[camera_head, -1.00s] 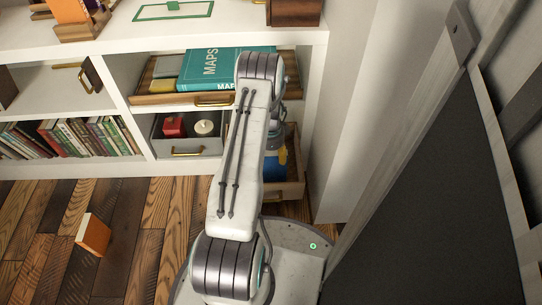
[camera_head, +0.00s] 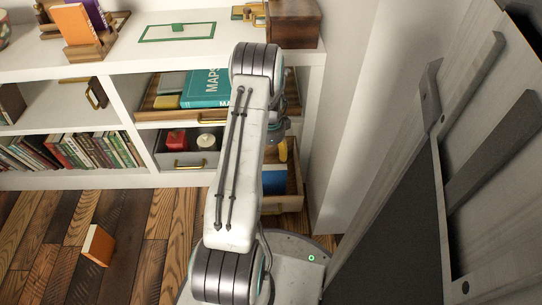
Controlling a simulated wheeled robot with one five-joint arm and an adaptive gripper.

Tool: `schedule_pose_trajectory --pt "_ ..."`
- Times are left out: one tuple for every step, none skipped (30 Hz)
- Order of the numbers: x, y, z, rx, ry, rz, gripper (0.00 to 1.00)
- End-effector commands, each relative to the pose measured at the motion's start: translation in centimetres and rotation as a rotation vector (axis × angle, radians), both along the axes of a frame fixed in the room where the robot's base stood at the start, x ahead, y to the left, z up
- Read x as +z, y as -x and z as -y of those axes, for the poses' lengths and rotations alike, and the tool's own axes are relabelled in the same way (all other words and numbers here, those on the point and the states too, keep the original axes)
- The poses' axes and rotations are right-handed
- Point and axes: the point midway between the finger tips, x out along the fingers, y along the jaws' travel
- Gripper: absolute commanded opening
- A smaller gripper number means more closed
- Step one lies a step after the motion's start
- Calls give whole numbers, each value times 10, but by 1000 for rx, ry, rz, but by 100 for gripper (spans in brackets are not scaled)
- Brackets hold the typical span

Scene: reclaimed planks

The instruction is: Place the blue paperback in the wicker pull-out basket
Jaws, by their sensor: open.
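A blue book (camera_head: 273,182), which looks like the blue paperback, is in the pulled-out basket (camera_head: 297,190) at the bottom right of the shelf unit. My arm hides its left side, so I cannot tell how it rests inside. The basket looks brown and its front juts out over the floor. My gripper (camera_head: 283,150) is mostly hidden behind my arm. One yellow finger shows above the blue book, apart from it. The gripper is open.
A grey drawer (camera_head: 186,160) left of the basket holds a red item and a candle. Above it, a wooden tray (camera_head: 160,115) carries a teal MAPS book (camera_head: 205,88). An orange book (camera_head: 98,245) lies on the floor at left. A wall and dark panel stand at right.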

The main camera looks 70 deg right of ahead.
Motion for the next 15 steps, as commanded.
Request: schedule_pose_trajectory --pt "6 0 0 0 1 0 63" --pt "8 0 0 0 0 0 63" --pt "10 0 0 0 0 0 63" --pt "11 0 0 0 0 0 63" --pt "12 0 0 0 0 0 63" --pt "13 0 0 0 0 0 63" --pt "14 0 0 0 -1 0 63" --pt "14 0 0 0 -1 0 63" --pt "14 0 0 0 -1 0 63" --pt "14 0 0 0 -1 0 63" --pt "14 0 0 0 -1 0 63" --pt "15 -1 0 3 0 0 63" --pt "16 -2 -1 8 1 0 63" --pt "18 -5 -1 19 2 0 63" --pt "23 -10 -2 41 5 0 63"
